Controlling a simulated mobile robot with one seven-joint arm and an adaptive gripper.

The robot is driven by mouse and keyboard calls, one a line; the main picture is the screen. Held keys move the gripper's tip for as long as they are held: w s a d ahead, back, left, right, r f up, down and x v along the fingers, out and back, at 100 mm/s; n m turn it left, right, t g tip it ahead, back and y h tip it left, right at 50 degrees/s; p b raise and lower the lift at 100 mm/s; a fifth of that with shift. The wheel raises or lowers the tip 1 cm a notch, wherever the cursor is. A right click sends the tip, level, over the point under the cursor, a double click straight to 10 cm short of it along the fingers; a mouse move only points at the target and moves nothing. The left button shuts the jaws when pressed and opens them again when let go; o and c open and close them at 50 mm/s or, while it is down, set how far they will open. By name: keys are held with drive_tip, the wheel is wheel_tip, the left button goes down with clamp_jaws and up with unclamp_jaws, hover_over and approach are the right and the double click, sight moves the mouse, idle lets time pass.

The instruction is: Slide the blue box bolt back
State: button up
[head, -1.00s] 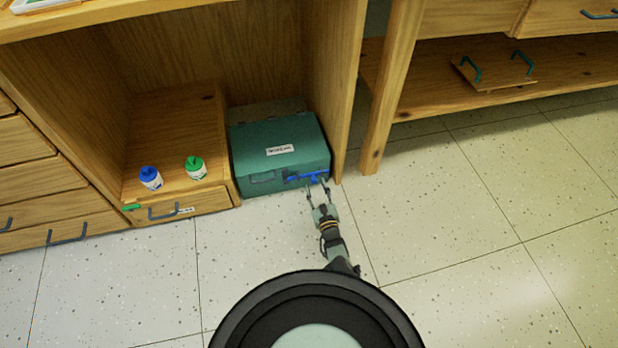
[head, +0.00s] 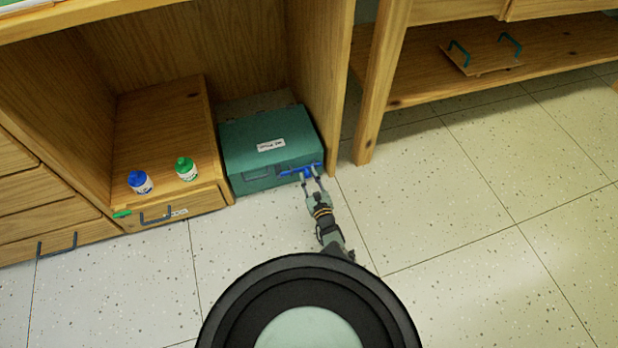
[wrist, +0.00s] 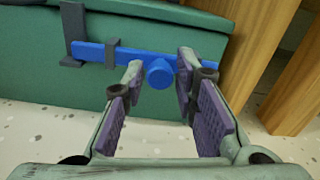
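The teal box (head: 264,146) sits on the floor inside the wooden cabinet, lid closed, with a white label on top. Its blue bolt (head: 286,173) lies across the lower right of the front face. In the wrist view the bolt (wrist: 105,53) runs sideways through dark brackets, with a round blue knob (wrist: 160,73) sticking out. My gripper (head: 310,174) is at the bolt's right part. In the wrist view my gripper (wrist: 160,88) is open, its fingers on either side of the knob with gaps showing. Contact with the bolt behind the fingertips cannot be told.
A low wooden drawer unit (head: 190,203) stands left of the box, with a blue-capped bottle (head: 141,184) and a green-capped bottle (head: 187,170) on it. The cabinet's right side panel (head: 318,70) is close beside the box. The tiled floor (head: 440,240) is clear.

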clamp_jaws()
idle(0.3)
